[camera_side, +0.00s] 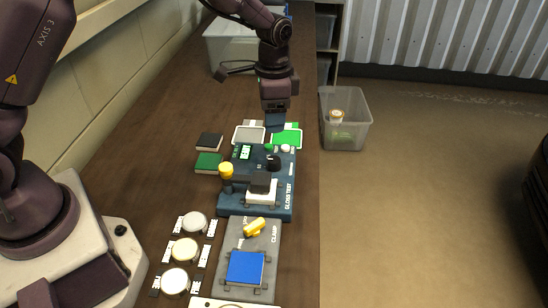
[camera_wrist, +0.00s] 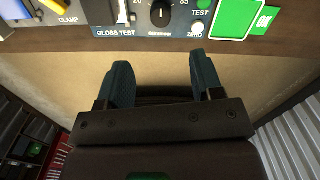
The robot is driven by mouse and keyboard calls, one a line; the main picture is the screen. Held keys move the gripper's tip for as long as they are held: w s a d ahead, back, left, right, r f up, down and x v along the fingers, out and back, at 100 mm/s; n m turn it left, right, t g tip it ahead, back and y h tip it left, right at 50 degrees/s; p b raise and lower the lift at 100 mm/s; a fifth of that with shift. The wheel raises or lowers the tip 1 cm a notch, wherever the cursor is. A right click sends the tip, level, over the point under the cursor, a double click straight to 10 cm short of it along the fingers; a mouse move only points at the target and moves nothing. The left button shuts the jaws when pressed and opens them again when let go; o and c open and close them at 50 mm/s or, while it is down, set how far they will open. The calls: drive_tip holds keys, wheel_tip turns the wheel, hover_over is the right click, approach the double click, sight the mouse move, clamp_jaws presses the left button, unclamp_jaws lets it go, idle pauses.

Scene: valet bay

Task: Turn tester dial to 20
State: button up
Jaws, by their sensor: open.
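The gloss tester (camera_side: 283,207) is a blue box on the bench in the side view. Its dial is a black round knob (camera_side: 273,163) on the top face. In the wrist view the dial (camera_wrist: 161,14) is at the top edge, between the marks 20 on the left and 85 on the right. A white pointer line on it looks roughly upright in that picture, between the two marks; the exact reading is unclear. My gripper (camera_wrist: 162,82) is open and empty, its blue fingers apart. In the side view my gripper (camera_side: 275,124) hangs above and beyond the dial, not touching it.
A green test button (camera_wrist: 204,4) and a white zero button (camera_wrist: 197,29) sit beside the dial. A green OK tray (camera_side: 287,138) and a grey tray (camera_side: 249,134) lie behind the tester.

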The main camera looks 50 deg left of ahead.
sight(274, 159)
drive_tip(key=shift+m, duration=0.5)
wheel_tip(274, 159, down, 13)
drive_tip(key=shift+w+r, duration=0.1)
drive_tip(key=shift+r, duration=0.1)
drive_tip(key=c, duration=0.9)
